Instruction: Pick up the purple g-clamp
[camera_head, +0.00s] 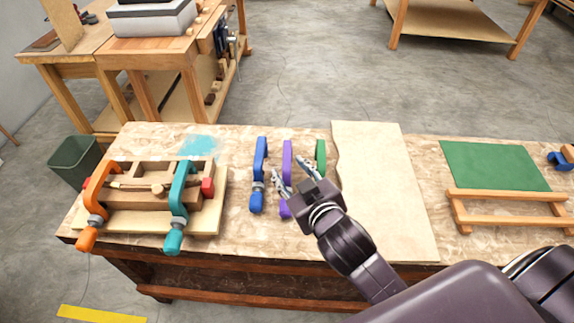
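The purple g-clamp (287,153) lies on the wooden workbench, between a blue g-clamp (260,160) on its left and a green g-clamp (320,155) on its right. Its bar and part of its lower end show; its middle is partly hidden by my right gripper. My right gripper (290,169) is over the purple clamp with its two fingers spread, one on each side of it in the picture. I cannot tell whether the fingers touch it. My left gripper is not in view.
An orange clamp (98,190) and a teal clamp (180,200) sit on a wooden form at the left of the workbench (240,240). A pale wavy-edged sheet (385,180) lies right of the clamps. A green sheet (495,165) and a wooden frame (510,194) lie further right.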

